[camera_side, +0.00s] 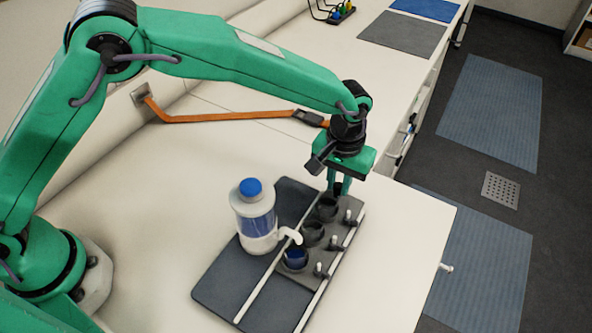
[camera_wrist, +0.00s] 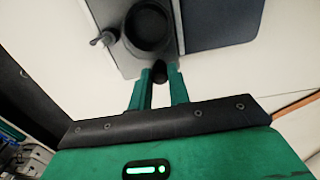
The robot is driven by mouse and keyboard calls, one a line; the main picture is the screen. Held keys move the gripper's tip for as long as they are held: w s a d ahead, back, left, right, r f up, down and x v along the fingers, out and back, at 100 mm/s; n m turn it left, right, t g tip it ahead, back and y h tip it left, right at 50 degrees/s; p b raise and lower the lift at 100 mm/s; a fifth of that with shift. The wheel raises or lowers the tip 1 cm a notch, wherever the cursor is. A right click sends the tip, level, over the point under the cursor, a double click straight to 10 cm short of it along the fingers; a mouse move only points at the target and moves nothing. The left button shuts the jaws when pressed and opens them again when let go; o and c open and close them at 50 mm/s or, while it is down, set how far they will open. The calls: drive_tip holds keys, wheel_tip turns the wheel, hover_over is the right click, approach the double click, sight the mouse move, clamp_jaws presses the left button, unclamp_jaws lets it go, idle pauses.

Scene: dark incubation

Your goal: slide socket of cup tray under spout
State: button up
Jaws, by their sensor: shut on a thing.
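The grey cup tray (camera_side: 322,256) lies between two pale rails on a dark base board (camera_side: 228,288). It holds a row of dark round cups; the nearest cup (camera_side: 295,259) shows blue inside, while the middle cup (camera_side: 312,234) and far cup (camera_side: 327,208) look dark. A clear bottle (camera_side: 256,222) with a blue cap stands left of the tray. Its white spout (camera_side: 289,234) curves down at the nearest cup's far rim. My gripper (camera_side: 340,187) is at the tray's far end, shut on a dark knob (camera_wrist: 159,72) beyond the far cup, which the wrist view also shows (camera_wrist: 148,27).
Small white-topped pegs (camera_side: 333,242) stand along the tray's right side. An orange strap (camera_side: 225,117) lies on the bench behind. The pale bench top (camera_side: 395,255) is clear right of the board, up to its edge.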

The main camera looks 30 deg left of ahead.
sight(323, 208)
drive_tip(key=shift+s, duration=1.55)
drive_tip(key=shift+s+d, duration=0.1)
drive_tip(key=shift+s, duration=2.05)
drive_tip(key=shift+s+d, duration=0.1)
drive_tip(key=shift+s, duration=1.85)
drive_tip(key=o, duration=0.5)
drive_tip(key=shift+o, duration=0.2)
